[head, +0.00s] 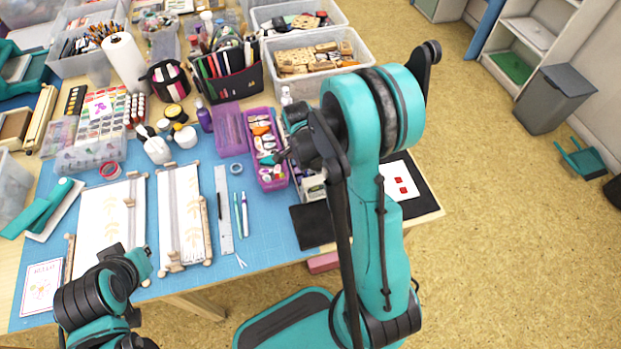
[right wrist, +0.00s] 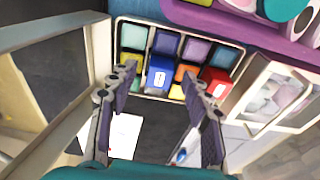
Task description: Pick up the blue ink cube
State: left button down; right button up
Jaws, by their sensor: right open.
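The blue ink cube (right wrist: 158,77) shows in the right wrist view, upright, with a white label on its face. It sits at the front of a tray (right wrist: 119,33) of coloured ink pads. A yellow cube (right wrist: 130,64) is on its left; an orange one (right wrist: 181,73) and a red one (right wrist: 214,82) are on its right. My right gripper (right wrist: 158,86) is open, its two fingers apart on either side of the blue cube's place, holding nothing. In the head view my right arm hides the cubes. My left gripper (head: 138,262) is at the lower left; its jaws are unclear.
A purple tray (head: 270,181) of small items stands beside my right gripper. A black mat (head: 312,226) lies near the front edge, and a card with red marks (head: 397,181) lies right of my arm. Wooden-framed pieces (right wrist: 272,95) flank the tray in the wrist view.

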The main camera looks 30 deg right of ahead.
jog(key=c, duration=1)
jog(key=shift+r, duration=0.1)
jog(key=shift+r+p, duration=0.35)
jog(key=shift+r, duration=0.05)
notch_tip(320, 180, up, 4)
jog(key=shift+f+p, duration=0.1)
jog(key=shift+p, duration=0.85)
jog(key=s+d+r+p, duration=0.1)
jog(key=s+d+r, duration=0.1)
jog(key=s, duration=0.1)
jog(key=s+d+r+p, duration=0.1)
jog(key=s+d+r, duration=0.1)
jog(key=d, duration=0.1)
jog(key=s+d+r+p, duration=0.1)
jog(key=s+d+r, duration=0.1)
jog(key=s, duration=0.1)
jog(key=shift+s+d+r, duration=0.15)
jog(key=shift+s+d, duration=0.2)
jog(key=shift+d, duration=0.05)
jog(key=shift+o, duration=0.6)
